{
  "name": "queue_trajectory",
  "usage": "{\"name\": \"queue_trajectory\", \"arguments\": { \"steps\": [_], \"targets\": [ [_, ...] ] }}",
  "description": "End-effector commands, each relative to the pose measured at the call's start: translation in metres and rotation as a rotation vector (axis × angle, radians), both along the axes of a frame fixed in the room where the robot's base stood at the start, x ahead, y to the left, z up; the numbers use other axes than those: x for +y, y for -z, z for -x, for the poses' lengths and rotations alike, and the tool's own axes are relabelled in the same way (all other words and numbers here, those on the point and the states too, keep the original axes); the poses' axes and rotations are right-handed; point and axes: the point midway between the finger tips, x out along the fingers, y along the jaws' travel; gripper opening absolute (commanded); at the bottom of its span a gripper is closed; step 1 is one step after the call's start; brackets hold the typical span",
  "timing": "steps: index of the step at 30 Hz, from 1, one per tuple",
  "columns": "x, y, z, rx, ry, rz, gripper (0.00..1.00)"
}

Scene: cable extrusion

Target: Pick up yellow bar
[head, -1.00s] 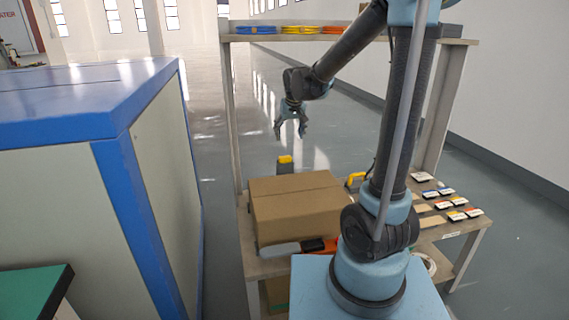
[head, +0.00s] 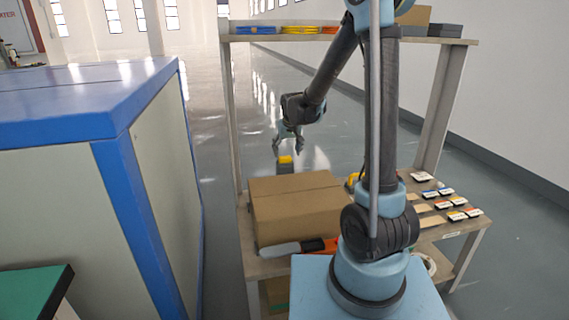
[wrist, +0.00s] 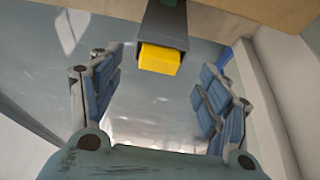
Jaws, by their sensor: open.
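The yellow bar (head: 285,160) shows as a small yellow block behind the cardboard box in the head view. In the wrist view the yellow bar (wrist: 160,58) sticks out of the end of a dark grey holder (wrist: 163,25) near the top middle. My gripper (head: 288,147) is just above the bar in the head view. In the wrist view my gripper (wrist: 160,85) is open and empty, with one blue padded finger on each side of the picture. The bar lies beyond and between the fingers, apart from both. Most of its length is hidden.
Several small labelled pieces (head: 446,203) lie at the right. A shelf post (head: 231,120) rises left of my gripper. A blue-edged cabinet (head: 150,170) stands left.

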Motion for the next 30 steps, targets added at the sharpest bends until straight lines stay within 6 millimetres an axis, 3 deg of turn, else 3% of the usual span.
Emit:
{"name": "queue_trajectory", "arguments": {
  "steps": [12,23,24,30],
  "targets": [
    [0.005,0.04,-0.014,0.0,0.0,0.0,0.7],
    [0.005,0.045,-0.016,0.0,0.0,0.0,0.7],
    [0.005,0.045,-0.016,0.0,0.0,0.0,0.68],
    [0.005,0.045,-0.016,0.0,0.0,0.0,0.23]
  ]
}}
